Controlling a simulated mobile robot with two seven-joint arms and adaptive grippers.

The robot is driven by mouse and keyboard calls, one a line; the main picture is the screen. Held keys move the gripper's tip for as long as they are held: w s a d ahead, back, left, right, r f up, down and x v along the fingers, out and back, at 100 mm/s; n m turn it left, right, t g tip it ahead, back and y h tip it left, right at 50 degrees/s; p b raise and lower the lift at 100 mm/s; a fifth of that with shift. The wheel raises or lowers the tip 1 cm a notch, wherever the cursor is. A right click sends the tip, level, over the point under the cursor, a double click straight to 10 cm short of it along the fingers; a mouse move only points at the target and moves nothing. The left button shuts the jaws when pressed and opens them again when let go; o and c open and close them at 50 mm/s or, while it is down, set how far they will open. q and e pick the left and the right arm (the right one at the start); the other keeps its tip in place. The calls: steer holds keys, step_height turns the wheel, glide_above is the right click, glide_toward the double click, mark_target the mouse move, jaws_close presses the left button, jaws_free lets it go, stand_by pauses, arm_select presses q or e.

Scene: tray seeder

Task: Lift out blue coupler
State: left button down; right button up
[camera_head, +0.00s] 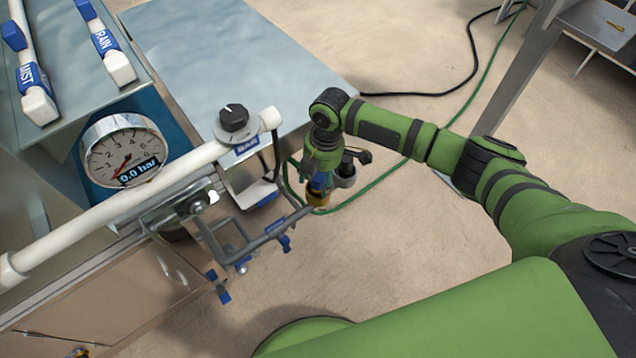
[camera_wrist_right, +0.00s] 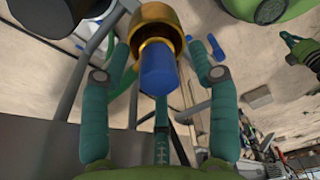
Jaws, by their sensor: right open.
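In the right wrist view a blue cylinder, which looks like the blue coupler (camera_wrist_right: 158,72), sits with a brass collar (camera_wrist_right: 155,22) around its far end. My right gripper (camera_wrist_right: 160,50) is open, with one teal finger on each side of the coupler. Gaps show between the fingers and the coupler. In the head view my right gripper (camera_head: 322,178) hangs pointing down at the right end of a grey wire holder. The brass collar (camera_head: 318,198) shows just below it, and the coupler is mostly hidden there. My left gripper is not seen in the head view.
The grey wire holder (camera_head: 262,240) with blue clips hangs off a white pipe (camera_head: 120,215) with a black knob (camera_head: 234,118). A pressure gauge (camera_head: 123,155) reads 0.0 bar. A green hose (camera_head: 400,165) lies on the open floor behind my arm.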

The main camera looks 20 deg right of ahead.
jaws_close()
